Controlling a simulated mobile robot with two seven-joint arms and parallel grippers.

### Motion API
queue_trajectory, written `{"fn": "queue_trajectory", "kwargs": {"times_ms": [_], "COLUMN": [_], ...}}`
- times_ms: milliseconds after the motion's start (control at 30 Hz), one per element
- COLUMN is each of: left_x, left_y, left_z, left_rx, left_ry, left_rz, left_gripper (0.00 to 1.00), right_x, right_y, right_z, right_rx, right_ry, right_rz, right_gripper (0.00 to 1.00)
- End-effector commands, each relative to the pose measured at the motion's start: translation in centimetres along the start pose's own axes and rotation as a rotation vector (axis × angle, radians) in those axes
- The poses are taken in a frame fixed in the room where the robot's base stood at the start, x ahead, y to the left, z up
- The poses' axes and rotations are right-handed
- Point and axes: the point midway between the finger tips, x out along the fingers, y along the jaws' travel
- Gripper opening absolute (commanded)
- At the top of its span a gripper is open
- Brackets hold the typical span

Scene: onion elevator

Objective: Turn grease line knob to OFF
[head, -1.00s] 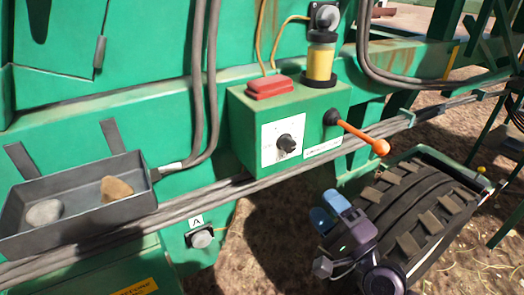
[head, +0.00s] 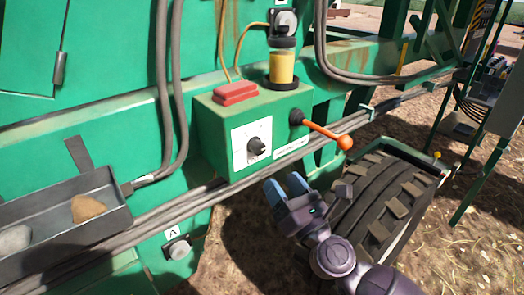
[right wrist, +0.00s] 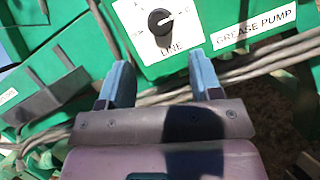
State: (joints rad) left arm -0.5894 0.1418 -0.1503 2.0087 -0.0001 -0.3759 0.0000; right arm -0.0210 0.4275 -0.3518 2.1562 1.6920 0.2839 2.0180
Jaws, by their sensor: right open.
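The grease line knob (head: 256,146) is a small black dial on a white plate (head: 240,150) on the front of a green box (head: 207,135). In the right wrist view the knob (right wrist: 160,21) sits above the word LINE, its pale pointer mark aimed to the upper right; the dial's other lettering is partly cut off. My right gripper (head: 285,186) is open and empty, below and a little right of the knob, apart from it. In the right wrist view its two blue fingers (right wrist: 162,82) are spread below the dial plate. My left gripper is not in view.
An orange-tipped lever (head: 325,133) sticks out right of the knob, near a GREASE PUMP label (right wrist: 255,25). Grey cables (head: 225,190) run below the box. A tray with stones (head: 65,220) is at left; a tyre (head: 385,205) is at right.

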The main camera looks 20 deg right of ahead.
Motion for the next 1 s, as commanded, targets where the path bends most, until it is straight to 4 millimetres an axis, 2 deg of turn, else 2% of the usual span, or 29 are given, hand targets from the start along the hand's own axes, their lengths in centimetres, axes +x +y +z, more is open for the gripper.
{"fn": "queue_trajectory", "kwargs": {"times_ms": [67,200,500,700,1000], "left_x": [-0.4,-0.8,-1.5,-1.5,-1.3], "left_y": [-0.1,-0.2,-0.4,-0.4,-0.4], "left_z": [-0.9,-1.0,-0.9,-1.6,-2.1], "left_rx": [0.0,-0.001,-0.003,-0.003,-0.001], "left_ry": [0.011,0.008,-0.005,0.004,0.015], "left_rz": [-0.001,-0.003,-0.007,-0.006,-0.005], "left_gripper": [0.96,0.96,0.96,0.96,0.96], "right_x": [1.6,4.0,8.0,9.1,9.2], "right_y": [0.2,0.2,0.1,0.1,0.1], "right_z": [0.6,0.5,0.2,0.1,0.1], "right_rx": [-0.003,-0.005,-0.003,-0.004,-0.004], "right_ry": [-0.006,-0.005,-0.002,-0.001,0.0], "right_rz": [0.003,0.004,0.002,0.002,0.001], "right_gripper": [0.58,0.58,0.58,0.58,0.58]}}
